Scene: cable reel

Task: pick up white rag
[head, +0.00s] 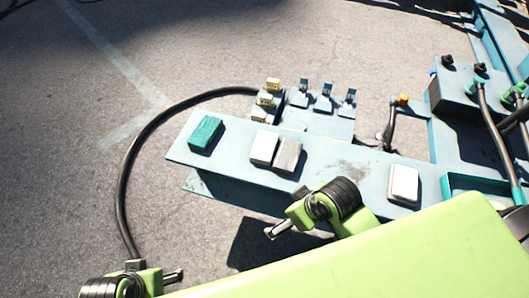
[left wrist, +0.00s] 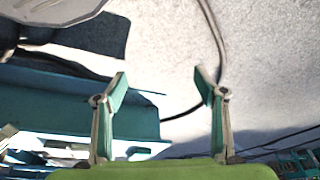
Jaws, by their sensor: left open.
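A folded white rag-like pad (head: 263,147) lies on the pale blue shelf (head: 345,165) in the head view. A greyer pad (head: 287,155) lies right beside it. Another white pad (head: 403,184) lies farther right on the same shelf; I cannot tell which of these is the task's rag. My left gripper (left wrist: 160,88) is open and empty in the left wrist view, its two teal-padded fingers spread apart. No rag is clearly seen between or near them. My right gripper's fingers do not show in either view.
A teal block (head: 205,133) lies at the shelf's left end. Small switch-like parts (head: 323,97) stand behind the shelf. A thick black cable (head: 125,180) loops across the pavement on the left. A lever with an orange knob (head: 403,100) stands behind the shelf's right part.

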